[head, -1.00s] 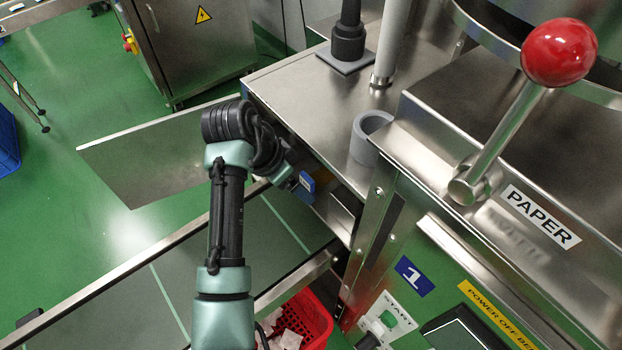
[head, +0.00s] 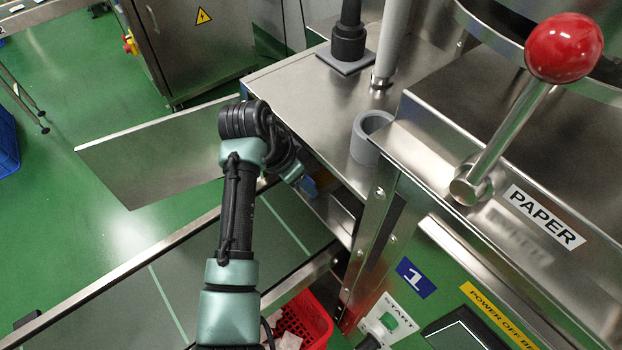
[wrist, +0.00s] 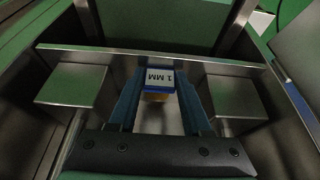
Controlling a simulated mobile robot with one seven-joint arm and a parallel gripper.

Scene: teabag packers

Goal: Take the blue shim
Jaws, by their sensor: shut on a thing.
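The blue shim (wrist: 158,92) shows in the wrist view, with a white top label reading "1 MM". My gripper (wrist: 159,84) has its two dark blue fingers along the left and right sides of the shim and is shut on it. A yellow-orange part shows just under the shim's near edge; I cannot tell whether it touches. In the head view my gripper (head: 308,187) reaches into the recess at the machine's side, and its fingers and the shim are too small there to tell apart.
Two metal blocks (wrist: 72,90) (wrist: 232,97) flank the gripper closely, and a metal bar (wrist: 110,55) crosses beyond. A grey ring (head: 368,138) stands on the steel top. A red crate (head: 305,318) and the conveyor (head: 170,285) lie below. A metal panel (head: 150,165) is at left.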

